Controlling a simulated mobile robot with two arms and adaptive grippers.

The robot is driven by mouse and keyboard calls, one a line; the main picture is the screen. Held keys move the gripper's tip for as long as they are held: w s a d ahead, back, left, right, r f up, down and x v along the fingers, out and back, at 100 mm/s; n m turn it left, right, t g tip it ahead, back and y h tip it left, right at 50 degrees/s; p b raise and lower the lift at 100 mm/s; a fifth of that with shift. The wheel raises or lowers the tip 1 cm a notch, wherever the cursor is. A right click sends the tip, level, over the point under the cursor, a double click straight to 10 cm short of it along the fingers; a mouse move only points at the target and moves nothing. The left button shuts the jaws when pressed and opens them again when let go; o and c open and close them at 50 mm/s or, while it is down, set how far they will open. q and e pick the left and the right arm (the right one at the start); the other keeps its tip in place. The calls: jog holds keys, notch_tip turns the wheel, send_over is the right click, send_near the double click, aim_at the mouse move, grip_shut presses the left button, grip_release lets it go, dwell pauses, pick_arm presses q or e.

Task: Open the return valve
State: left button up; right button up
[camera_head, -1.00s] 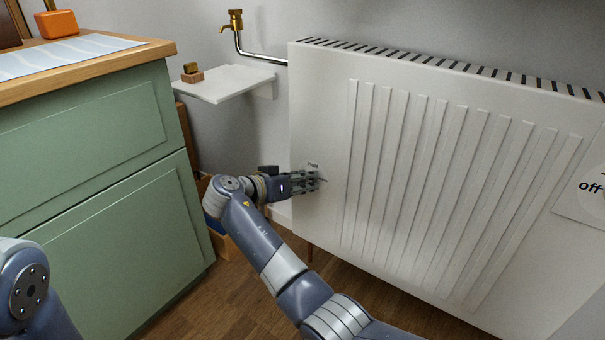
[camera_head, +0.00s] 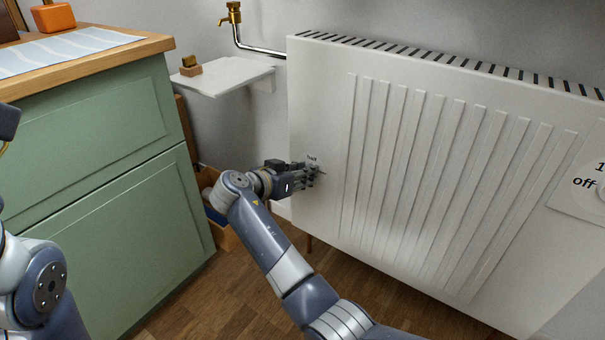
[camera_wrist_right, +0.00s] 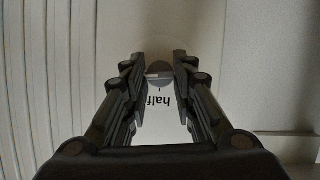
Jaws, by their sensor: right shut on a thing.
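The return valve (camera_wrist_right: 158,70) shows in the right wrist view as a small round grey knob on a pale round plate. A white label (camera_wrist_right: 162,110) reading "half" lies below it in that view. My right gripper (camera_head: 316,173) is at the lower left part of the white radiator's front. In the wrist view my right gripper (camera_wrist_right: 158,66) has its two fingers on either side of the knob and is shut on it. In the head view the fingers hide the knob, and only a bit of the label shows above them. My left gripper's fingers are out of view.
The white ribbed radiator (camera_head: 430,180) fills the right side. A dial (camera_head: 588,183) marked "off" is cut by the right edge. A green cabinet (camera_head: 110,190) stands left. A white shelf (camera_head: 225,76) and brass tap (camera_head: 234,14) are behind. A box (camera_head: 222,236) sits low behind my right arm.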

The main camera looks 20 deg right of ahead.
jog(key=o, duration=1.1)
jog(key=shift+f, duration=0.1)
jog(key=shift+c, duration=0.2)
send_near(313, 139)
jog(key=x, duration=0.5)
jog(key=shift+w+d+f, duration=0.1)
jog(key=shift+w+d, duration=0.15)
